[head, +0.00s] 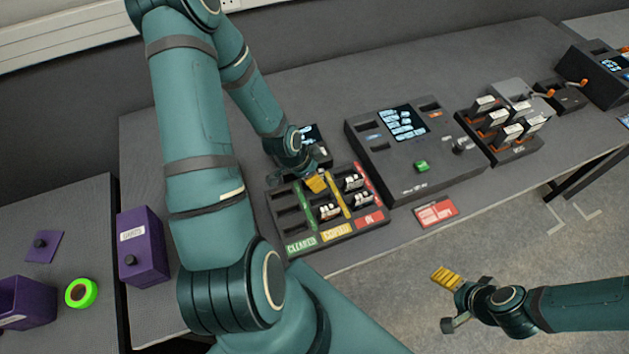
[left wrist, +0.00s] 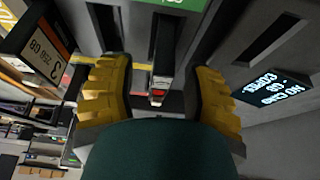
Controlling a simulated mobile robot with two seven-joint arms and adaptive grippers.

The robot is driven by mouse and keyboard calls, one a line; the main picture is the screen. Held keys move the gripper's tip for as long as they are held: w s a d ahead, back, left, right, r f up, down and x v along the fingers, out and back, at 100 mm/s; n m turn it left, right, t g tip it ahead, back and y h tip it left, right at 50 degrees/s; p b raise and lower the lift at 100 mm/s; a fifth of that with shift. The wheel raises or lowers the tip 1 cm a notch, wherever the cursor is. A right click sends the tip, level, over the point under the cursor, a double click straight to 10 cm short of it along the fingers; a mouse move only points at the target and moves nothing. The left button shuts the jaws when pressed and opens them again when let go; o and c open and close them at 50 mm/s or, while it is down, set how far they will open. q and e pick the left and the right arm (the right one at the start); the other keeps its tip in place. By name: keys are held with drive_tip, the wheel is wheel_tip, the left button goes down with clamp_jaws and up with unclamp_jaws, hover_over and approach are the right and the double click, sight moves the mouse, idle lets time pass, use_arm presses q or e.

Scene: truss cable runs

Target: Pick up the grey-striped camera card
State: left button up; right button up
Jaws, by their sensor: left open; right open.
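My left gripper (head: 316,183) is above the compartmented card tray (head: 283,213), near its back edge. In the left wrist view its yellow fingers (left wrist: 158,92) are open, with a card (left wrist: 158,86) showing between them, apart from both. I cannot tell whether that card is held by a slot. Another card (left wrist: 48,48), with an orange stripe and "256 GB" on it, is at the upper left of that view. Several white-topped cards (head: 329,211) stand in the tray; their stripe colours are too small to tell. My right gripper (head: 449,299) is open and empty, off the table's front edge.
A dark console (head: 385,160) with a screen and green button stands right of the tray. A rack of cards (head: 508,130) is beyond it. A red placard (head: 435,211) lies in front. A purple box (head: 142,248) and green tape roll (head: 81,293) are left.

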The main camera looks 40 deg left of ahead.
use_arm(q)
drive_tip(key=shift+x, duration=1.4)
drive_tip(key=shift+s, duration=0.1)
clamp_jaws()
